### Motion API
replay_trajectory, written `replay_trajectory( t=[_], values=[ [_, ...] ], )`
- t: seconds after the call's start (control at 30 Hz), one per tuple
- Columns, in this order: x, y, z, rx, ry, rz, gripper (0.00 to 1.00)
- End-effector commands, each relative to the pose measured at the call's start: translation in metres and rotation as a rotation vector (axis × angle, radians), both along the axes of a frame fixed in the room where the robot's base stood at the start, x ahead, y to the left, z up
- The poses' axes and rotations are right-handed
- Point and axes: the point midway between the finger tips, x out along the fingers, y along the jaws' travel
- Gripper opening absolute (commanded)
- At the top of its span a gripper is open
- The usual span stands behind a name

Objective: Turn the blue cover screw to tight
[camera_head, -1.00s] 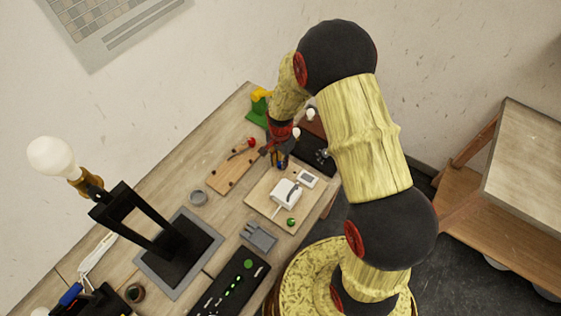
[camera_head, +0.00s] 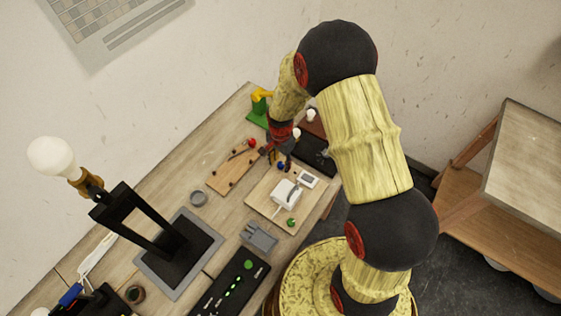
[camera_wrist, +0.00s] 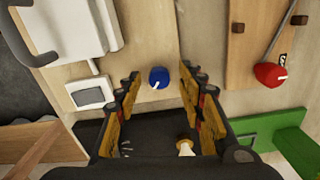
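The blue cover screw (camera_wrist: 158,77) is a round blue knob with a small white pointer mark. In the wrist view it sits on the light wooden board, just beyond my fingertips and between them in the picture. In the head view it shows small and blue (camera_head: 281,166) under my gripper. My gripper (camera_wrist: 158,80) is open, with its two yellow and black fingers spread to either side of the screw. The fingers appear clear of it. In the head view my gripper (camera_head: 279,155) hangs over the board, and its fingertips are too small to make out well.
The board (camera_head: 262,203) also bears a white cover box (camera_head: 285,193), a small display (camera_head: 307,179) and a green knob (camera_head: 291,222). A second board (camera_head: 222,182) with a red knob (camera_head: 252,142) lies left. A green stand (camera_head: 257,112) stands behind.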

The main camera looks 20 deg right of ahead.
Motion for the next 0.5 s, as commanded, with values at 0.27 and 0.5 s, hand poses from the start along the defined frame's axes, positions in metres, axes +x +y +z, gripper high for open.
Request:
replay_trajectory(
  t=[0.27, 0.5],
  values=[
    [0.000, 0.000, 0.007, 0.000, -0.001, 0.000, 0.39],
    [0.001, 0.000, 0.049, 0.000, -0.004, 0.000, 0.39]
  ],
)
